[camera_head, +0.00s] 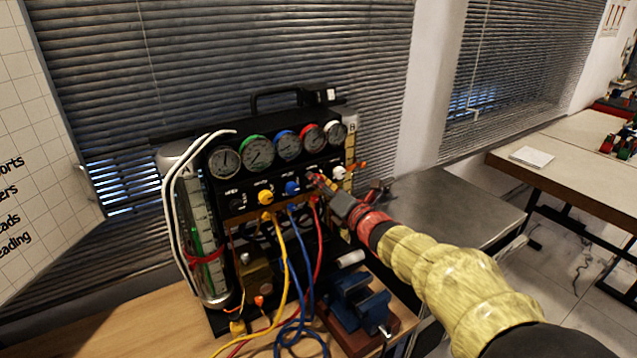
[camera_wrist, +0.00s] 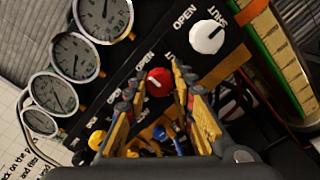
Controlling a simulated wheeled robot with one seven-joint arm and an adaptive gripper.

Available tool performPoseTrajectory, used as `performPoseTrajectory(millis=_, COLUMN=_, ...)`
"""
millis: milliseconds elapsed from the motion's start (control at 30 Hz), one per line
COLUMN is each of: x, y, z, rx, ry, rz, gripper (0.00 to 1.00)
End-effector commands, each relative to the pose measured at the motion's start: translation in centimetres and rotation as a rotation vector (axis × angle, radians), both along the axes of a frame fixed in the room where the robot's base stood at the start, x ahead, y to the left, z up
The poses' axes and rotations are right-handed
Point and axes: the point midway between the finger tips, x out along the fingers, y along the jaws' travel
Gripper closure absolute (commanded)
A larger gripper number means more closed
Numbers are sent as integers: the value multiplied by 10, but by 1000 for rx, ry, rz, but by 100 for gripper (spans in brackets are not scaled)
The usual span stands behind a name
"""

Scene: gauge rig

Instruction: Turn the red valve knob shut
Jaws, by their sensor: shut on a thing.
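The red valve knob (camera_wrist: 158,83) sits on the black gauge panel, between the two fingers of my gripper (camera_wrist: 157,86) in the wrist view. A small pale mark shows on its face. My gripper is shut on the knob, with a finger on either side. In the head view my gripper (camera_head: 322,186) reaches the panel from the right and largely hides the knob. The word OPEN is printed near the knob; its SHUT label is not clearly readable.
A white knob (camera_wrist: 208,37) stands close beside my gripper; yellow (camera_head: 265,197) and blue (camera_head: 292,188) knobs sit to its left in the head view. Several gauges (camera_head: 258,152) line the panel above. Coloured hoses hang below, near a blue vise (camera_head: 357,300).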

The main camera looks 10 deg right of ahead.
Motion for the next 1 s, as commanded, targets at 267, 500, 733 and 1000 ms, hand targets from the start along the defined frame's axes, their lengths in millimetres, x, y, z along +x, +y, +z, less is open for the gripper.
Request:
performPoseTrajectory(millis=267, x=0, y=0, z=-1, rx=5, ry=2, rz=-1, gripper=100)
performPoseTrajectory(millis=500, x=0, y=0, z=-1, rx=68, ry=23, rz=-1, gripper=100)
performPoseTrajectory(millis=733, x=0, y=0, z=-2, rx=222, ry=74, rz=-1, gripper=100)
performPoseTrajectory(millis=1000, x=0, y=0, z=-2, rx=464, ry=153, rz=-2, gripper=100)
